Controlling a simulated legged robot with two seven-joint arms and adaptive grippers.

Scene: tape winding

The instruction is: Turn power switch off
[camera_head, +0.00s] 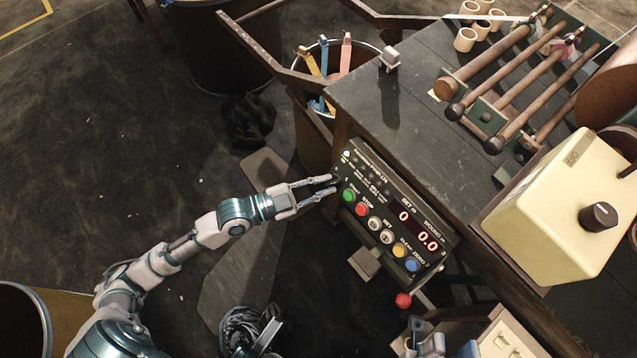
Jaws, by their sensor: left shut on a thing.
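The black control panel (392,215) is mounted on the front side of the workbench, with green, red, white, yellow and blue buttons and a red digital display reading 0 and 0.0. My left gripper (334,185) is at the panel's left edge, beside the green button. Its two fingers are closed around a small part there, which appears to be the power switch; the fingertips hide it, so its position cannot be read. My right gripper (428,338) shows only partly at the bottom edge, and its fingers cannot be made out clearly.
A cream box with a black knob (599,216) stands on the bench at right, near wooden rollers (520,85). A bin with coloured tools (324,60) stands behind the panel. A red-knobbed lever (403,300) juts out below. Open floor lies left.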

